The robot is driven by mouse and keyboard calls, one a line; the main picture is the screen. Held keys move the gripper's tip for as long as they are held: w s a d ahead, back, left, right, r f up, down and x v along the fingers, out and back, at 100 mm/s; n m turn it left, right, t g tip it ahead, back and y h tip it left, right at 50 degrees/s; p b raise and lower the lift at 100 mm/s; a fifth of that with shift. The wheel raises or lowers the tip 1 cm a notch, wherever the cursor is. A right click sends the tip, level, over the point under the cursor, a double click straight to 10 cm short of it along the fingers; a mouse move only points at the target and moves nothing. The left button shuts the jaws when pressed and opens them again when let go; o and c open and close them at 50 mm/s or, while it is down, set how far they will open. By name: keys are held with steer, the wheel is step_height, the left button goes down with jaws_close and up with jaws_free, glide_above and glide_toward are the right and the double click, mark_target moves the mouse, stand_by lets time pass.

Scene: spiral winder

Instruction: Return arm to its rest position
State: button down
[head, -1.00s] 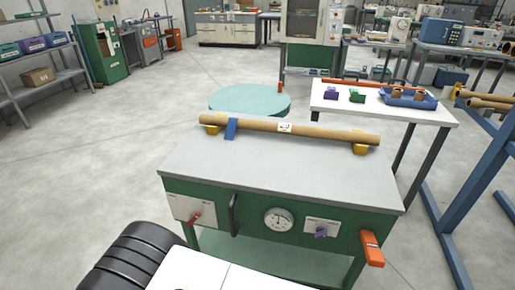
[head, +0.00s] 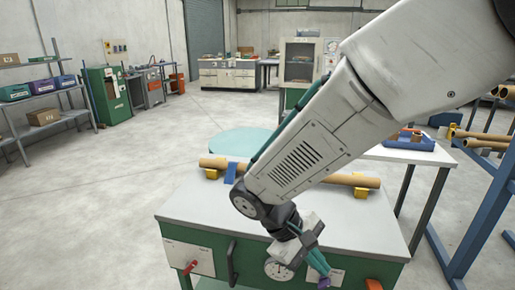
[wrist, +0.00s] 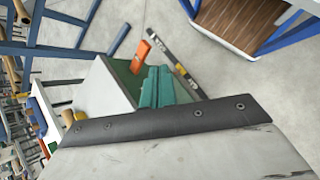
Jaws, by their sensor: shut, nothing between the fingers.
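My gripper (head: 319,265) hangs in front of the green bench's front panel in the head view, pointing down and to the right. Its tips are near the purple knob (head: 324,282); I cannot tell if they touch it. In the wrist view the teal fingers (wrist: 157,88) are shut together with nothing between them. My arm crosses the head view from the upper right and hides part of the bench (head: 200,206) and of the cardboard tube (head: 345,180) on it.
The tube rests on yellow supports (head: 361,192), with a blue strap (head: 231,173) on its left part. A red lever (head: 190,267) and a dial gauge (head: 277,269) are on the front panel. A white table with a blue tray (head: 408,142) stands behind right.

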steer(key=s+d+r+m+t+y, duration=0.3)
steer(key=s+d+r+m+y, duration=0.4)
steer(key=s+d+r, duration=0.5)
steer(key=shift+s+d+r+m+y, duration=0.25)
steer(key=shift+d+r+m, duration=0.35)
steer(key=shift+d, duration=0.4)
